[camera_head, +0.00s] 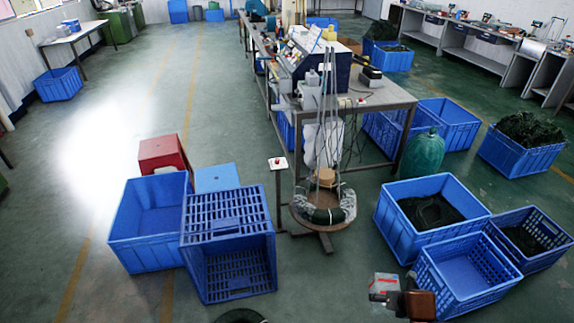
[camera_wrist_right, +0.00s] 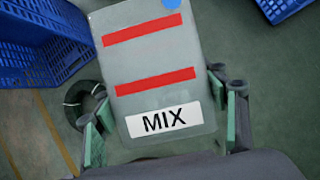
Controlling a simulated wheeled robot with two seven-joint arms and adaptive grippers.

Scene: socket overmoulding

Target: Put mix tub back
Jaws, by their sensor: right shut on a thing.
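The mix tub (camera_wrist_right: 150,88) is a grey-white box with two red stripes, a blue dot and a white MIX label. It fills the middle of the right wrist view. My right gripper (camera_wrist_right: 167,130) is shut on it, with one green-padded finger on each side. In the head view the tub (camera_head: 384,284) shows small at the lower right, held above the floor by my right gripper (camera_head: 384,297). My left gripper is in neither view.
Blue crates (camera_head: 466,276) stand right of the tub, some with dark coils. More blue crates (camera_head: 150,250) and a red stool (camera_head: 163,154) stand left. A round stand (camera_head: 322,222) with a coil is ahead, before the workbench (camera_head: 385,95). A black coil (camera_head: 240,316) lies low.

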